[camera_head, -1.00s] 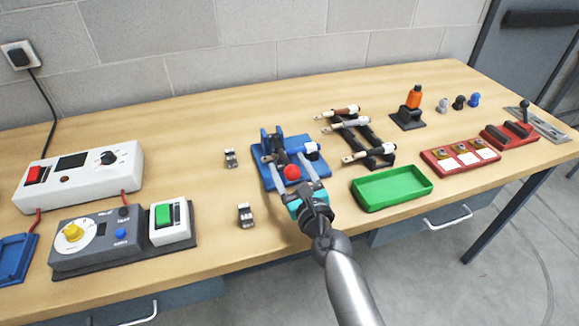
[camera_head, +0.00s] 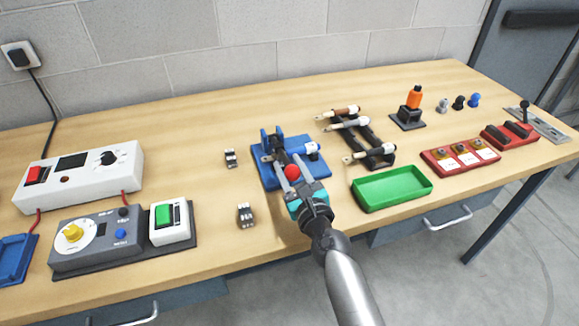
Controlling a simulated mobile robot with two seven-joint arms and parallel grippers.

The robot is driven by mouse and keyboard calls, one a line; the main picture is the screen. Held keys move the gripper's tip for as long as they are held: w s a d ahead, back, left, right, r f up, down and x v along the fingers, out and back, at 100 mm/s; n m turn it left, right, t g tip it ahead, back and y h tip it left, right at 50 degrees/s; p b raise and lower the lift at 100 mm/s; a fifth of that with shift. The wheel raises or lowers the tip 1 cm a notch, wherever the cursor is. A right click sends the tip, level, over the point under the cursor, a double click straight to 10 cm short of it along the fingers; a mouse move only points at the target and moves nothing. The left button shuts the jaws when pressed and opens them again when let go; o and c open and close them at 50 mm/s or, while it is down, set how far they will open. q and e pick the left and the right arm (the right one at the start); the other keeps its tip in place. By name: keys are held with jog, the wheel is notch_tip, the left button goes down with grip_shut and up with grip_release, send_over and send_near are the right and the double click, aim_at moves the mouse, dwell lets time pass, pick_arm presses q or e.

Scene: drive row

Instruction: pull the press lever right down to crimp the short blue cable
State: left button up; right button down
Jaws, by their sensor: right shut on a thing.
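The blue press (camera_head: 262,174) stands near the middle of the bench. Its dark lever ends in a red ball knob (camera_head: 291,173) on the near side. My right gripper (camera_head: 291,171) is shut on the red knob, with a finger on either side of it. The fingers and lever partly hide the middle of the press and cable. My left gripper is not in view.
A rack (camera_head: 372,148) with several cables stands right of the press, and a green tray (camera_head: 392,187) lies in front of that rack. Small terminal blocks (camera_head: 245,215) lie to the left. Control boxes (camera_head: 90,240) fill the left end.

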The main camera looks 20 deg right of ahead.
dwell(0.9)
jog(key=shift+s+f+b, duration=0.15)
jog(key=shift+f+b, duration=0.85)
jog(key=shift+f, duration=0.3)
jog(key=c, duration=0.8)
grip_release()
jog(key=o, duration=0.3)
jog(key=shift+r, duration=0.1)
jog(key=shift+o, duration=0.2)
jog(key=shift+r, duration=0.1)
